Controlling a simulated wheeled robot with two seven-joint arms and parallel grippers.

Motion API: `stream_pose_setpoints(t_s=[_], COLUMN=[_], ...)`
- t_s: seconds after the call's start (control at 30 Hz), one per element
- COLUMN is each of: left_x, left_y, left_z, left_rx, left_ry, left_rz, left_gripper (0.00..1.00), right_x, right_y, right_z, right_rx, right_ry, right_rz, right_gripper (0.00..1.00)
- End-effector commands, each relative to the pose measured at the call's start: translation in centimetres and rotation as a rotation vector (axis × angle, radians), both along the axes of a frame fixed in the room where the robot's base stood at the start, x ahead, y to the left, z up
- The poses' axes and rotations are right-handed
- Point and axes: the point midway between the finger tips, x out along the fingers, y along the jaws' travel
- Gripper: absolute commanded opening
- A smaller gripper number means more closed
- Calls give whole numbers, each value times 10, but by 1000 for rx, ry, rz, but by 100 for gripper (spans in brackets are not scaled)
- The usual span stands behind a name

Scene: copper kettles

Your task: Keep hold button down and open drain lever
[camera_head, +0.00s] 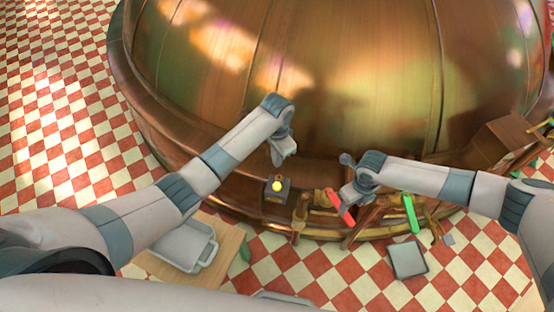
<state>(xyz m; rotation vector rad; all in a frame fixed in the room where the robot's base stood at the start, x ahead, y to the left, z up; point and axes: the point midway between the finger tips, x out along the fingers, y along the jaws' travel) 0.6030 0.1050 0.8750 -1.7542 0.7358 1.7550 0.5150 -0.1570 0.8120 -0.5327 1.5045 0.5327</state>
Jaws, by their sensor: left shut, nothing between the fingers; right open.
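A round yellow button (277,186) sits on a small dark box at the kettle's lower rim. My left gripper (278,161) is shut and empty, just above the button in the picture, with a visible gap between them. A red lever (340,207) slants over the pipework right of the button. My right gripper (347,196) is open at the red lever and overlaps part of it; I cannot tell whether it touches. A green lever (410,212) stands further right. Which lever is the drain lever is not marked.
The large copper kettle (300,80) fills the middle and back. Copper pipes run along its rim. A wooden table with a grey tray (186,246) is at lower left. A grey square plate (408,260) is at lower right. Red and white checkered floor (50,110) is open at left.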

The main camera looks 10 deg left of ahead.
Motion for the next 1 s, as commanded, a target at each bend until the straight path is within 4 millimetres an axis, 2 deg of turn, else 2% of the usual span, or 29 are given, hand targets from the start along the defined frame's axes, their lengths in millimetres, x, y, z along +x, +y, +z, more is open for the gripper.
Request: stream_pose_setpoints(t_s=[0.37, 1.0], left_x=[0, 0], left_y=[0, 0], left_z=[-1, 0], left_rx=[0, 0], left_ry=[0, 0], left_rz=[0, 0], left_gripper=[0, 0], right_x=[0, 1], right_y=[0, 0], right_z=[6, 58], right_rx=[1, 1], right_ry=[-1, -2], right_rz=[1, 0], right_gripper=[47, 47])
